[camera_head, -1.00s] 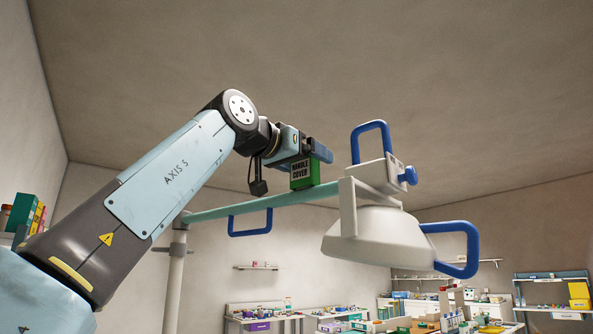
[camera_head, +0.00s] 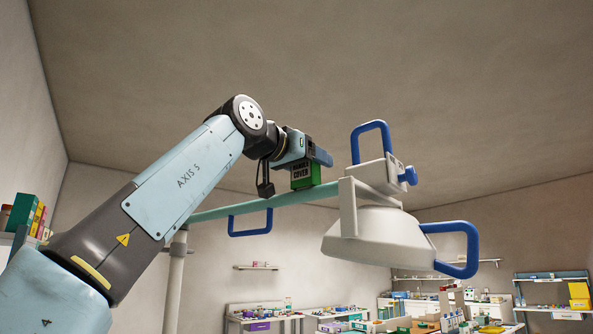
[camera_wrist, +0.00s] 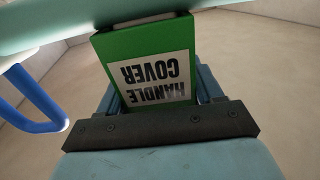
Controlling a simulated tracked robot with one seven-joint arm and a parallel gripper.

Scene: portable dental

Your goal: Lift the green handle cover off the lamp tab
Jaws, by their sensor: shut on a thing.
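The green handle cover (camera_head: 304,174) with its "HANDLE COVER" label shows in the head view at the end of my arm, at the lamp's pale green bar (camera_head: 222,208). My gripper (camera_head: 319,155) is shut on the cover. In the wrist view the cover (camera_wrist: 147,62) stands between the fingers of my gripper (camera_wrist: 160,100), its label upside down. The bar (camera_wrist: 130,14) crosses the far end of the cover there.
The white lamp head (camera_head: 375,235) with blue handles (camera_head: 472,250) hangs right of the cover. Another blue handle (camera_head: 250,233) hangs under the bar. A white post (camera_head: 174,285) carries the bar. Shelves and benches (camera_head: 265,318) stand far back. The space above is free.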

